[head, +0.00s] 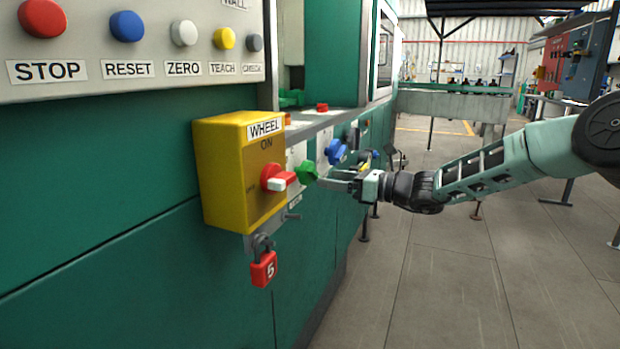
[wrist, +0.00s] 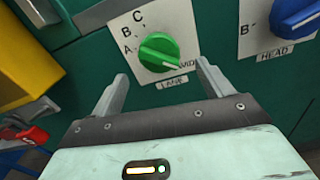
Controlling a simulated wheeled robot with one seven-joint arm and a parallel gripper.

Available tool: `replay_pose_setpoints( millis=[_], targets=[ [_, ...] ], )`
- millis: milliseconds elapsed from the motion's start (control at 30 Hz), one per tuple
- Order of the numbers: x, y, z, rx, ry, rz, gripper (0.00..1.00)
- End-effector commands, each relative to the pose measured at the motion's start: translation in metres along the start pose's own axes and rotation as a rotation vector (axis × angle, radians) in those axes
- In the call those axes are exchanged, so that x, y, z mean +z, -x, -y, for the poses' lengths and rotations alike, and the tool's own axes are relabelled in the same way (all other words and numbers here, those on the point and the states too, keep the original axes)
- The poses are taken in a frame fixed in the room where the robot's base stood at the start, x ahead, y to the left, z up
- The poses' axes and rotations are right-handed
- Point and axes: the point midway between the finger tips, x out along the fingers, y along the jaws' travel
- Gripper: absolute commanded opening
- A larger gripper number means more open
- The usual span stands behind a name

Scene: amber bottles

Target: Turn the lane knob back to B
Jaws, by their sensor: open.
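The green lane knob (wrist: 159,50) sits on a white plate (wrist: 128,32) marked A, B and C, with a LANE label below it. A pale mark on the knob points to the lower right, toward a partly legible label starting "WI", away from B. The knob also shows in the head view (head: 307,172), on the green machine front. My gripper (wrist: 161,72) is open and empty. Its two fingers point at the knob, one toward each side of it, with the tips just short of it. In the head view my gripper (head: 322,178) reaches in from the right.
A blue HEAD knob (wrist: 296,14) is right of the lane knob. A yellow WHEEL box (head: 222,175) with a red switch juts out at the left, and a red padlock (head: 264,269) hangs beneath it.

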Motion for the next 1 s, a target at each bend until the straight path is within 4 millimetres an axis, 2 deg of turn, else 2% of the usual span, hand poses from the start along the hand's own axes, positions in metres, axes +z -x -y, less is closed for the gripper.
replay_pose_setpoints(
  millis=[100, 300, 500, 767, 800, 933, 967, 1000],
  targets=[
    [-0.001, -0.026, -0.001, 0.003, 0.000, 0.001, 0.79],
    [-0.001, -0.055, -0.001, 0.001, 0.000, 0.000, 0.79],
    [-0.001, -0.068, 0.000, -0.001, -0.001, 0.000, 0.79],
    [0.000, -0.069, 0.000, -0.001, -0.001, -0.001, 0.79],
    [0.000, -0.069, 0.000, -0.001, -0.001, -0.001, 0.76],
    [0.000, -0.069, 0.000, 0.000, -0.001, -0.001, 0.40],
    [0.000, -0.069, 0.000, 0.000, -0.001, -0.001, 0.34],
    [0.000, -0.069, 0.000, 0.000, -0.001, -0.001, 0.34]
  ],
)
